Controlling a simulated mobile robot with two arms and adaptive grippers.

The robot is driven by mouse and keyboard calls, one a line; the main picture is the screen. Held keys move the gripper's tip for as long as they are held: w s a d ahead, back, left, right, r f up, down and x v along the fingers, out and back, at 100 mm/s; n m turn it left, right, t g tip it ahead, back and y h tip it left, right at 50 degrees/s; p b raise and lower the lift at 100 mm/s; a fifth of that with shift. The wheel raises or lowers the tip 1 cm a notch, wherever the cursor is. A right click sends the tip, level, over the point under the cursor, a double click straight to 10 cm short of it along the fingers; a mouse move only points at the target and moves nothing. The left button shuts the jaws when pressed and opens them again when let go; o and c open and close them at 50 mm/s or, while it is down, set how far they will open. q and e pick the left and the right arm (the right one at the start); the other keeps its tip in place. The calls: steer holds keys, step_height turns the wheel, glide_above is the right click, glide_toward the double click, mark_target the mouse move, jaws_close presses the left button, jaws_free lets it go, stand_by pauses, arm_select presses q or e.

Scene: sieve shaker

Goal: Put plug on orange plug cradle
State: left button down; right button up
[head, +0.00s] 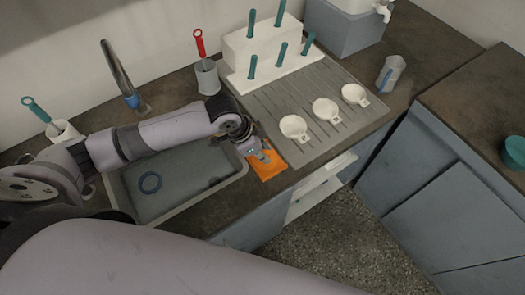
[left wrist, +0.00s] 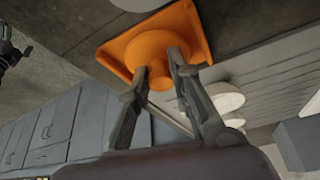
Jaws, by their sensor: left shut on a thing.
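The orange plug cradle (head: 268,170) is a flat square piece on the counter between the sink and the grey drainboard. It fills the top of the left wrist view (left wrist: 197,32). My left gripper (head: 260,157) is right over it, pointing down. In the left wrist view its two fingers (left wrist: 165,68) are shut on an orange round stem, which I take as the plug (left wrist: 158,78). Plug and cradle share one colour, so I cannot tell whether the plug touches or rests in the cradle. In the head view the gripper hides the plug. My right gripper is not in view.
The drainboard (head: 300,95) carries several white dishes and a white rack (head: 262,45) with teal pegs. A grey cup (head: 207,78) with a red-handled tool stands behind. The counter's front edge is close to the cradle.

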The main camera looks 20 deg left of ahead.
arm_select(q)
steer(key=shift+f, duration=0.15)
steer(key=c, duration=1.4)
jaws_free()
steer(key=shift+f, duration=0.1)
steer(key=shift+c, duration=0.2)
steer(key=v, duration=1.2)
